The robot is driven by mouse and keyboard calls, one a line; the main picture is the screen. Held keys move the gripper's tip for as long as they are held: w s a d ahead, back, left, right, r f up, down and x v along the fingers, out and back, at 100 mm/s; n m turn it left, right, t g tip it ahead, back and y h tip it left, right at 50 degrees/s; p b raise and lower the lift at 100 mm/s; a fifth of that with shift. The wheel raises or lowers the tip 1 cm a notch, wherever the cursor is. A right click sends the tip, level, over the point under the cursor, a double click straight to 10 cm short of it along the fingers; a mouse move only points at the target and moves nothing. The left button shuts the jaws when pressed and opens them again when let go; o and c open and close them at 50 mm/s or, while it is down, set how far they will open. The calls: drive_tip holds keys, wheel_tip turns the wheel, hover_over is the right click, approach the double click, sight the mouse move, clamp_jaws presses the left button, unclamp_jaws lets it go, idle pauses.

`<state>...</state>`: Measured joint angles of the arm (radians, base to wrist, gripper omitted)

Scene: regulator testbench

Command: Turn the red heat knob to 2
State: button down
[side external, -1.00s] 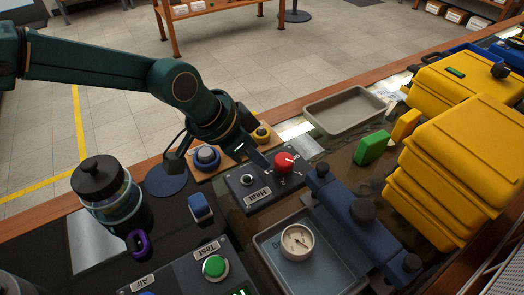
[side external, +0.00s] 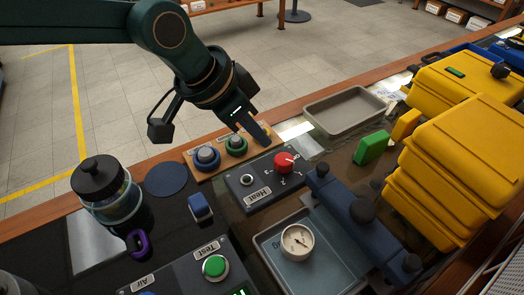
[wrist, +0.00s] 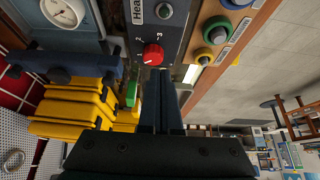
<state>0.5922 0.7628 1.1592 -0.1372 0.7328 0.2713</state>
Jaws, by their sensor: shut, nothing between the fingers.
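The red heat knob (side external: 284,162) sits on a dark grey panel (side external: 246,207) labelled Heat. It also shows in the wrist view (wrist: 152,54), with the numerals 2 and 3 above it. A white mark on the knob faces the upper right in the side view, away from the Heat label. My gripper (side external: 263,138) is shut and empty, above and behind the knob, apart from it. In the wrist view its closed fingers (wrist: 160,75) point towards the panel, just below the knob. The exact setting is too small to read.
A wooden strip with a blue button (side external: 207,157) and a green button (side external: 236,144) lies beside the panel. A blue clamp-like bar (side external: 350,215), a gauge (side external: 297,242) in a tray, a green block (side external: 371,147) and yellow cases (side external: 462,165) stand nearby. A grey tray (side external: 345,108) is empty.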

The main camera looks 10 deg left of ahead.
sight(276, 171)
drive_tip(key=shift+s+d+f, duration=0.3)
drive_tip(key=shift+d+f, duration=0.05)
drive_tip(key=shift+f, duration=0.7)
drive_tip(key=shift+s+d+f, duration=0.25)
drive_tip(key=shift+d+f, duration=0.1)
drive_tip(key=shift+f, duration=0.65)
drive_tip(key=shift+s+d+f, duration=0.3)
drive_tip(key=shift+d+f, duration=0.05)
drive_tip(key=shift+f, duration=0.7)
drive_tip(key=shift+w+d, duration=0.1)
drive_tip(key=shift+w, duration=0.2)
drive_tip(key=shift+w+a, duration=0.4)
drive_tip(key=shift+a, duration=0.15)
drive_tip(key=shift+w+a, duration=0.2)
drive_tip(key=shift+w, duration=0.3)
drive_tip(key=shift+a+r, duration=0.1)
drive_tip(key=shift+s+a, duration=0.2)
drive_tip(key=shift+a, duration=0.1)
drive_tip(key=shift+r, duration=2.95)
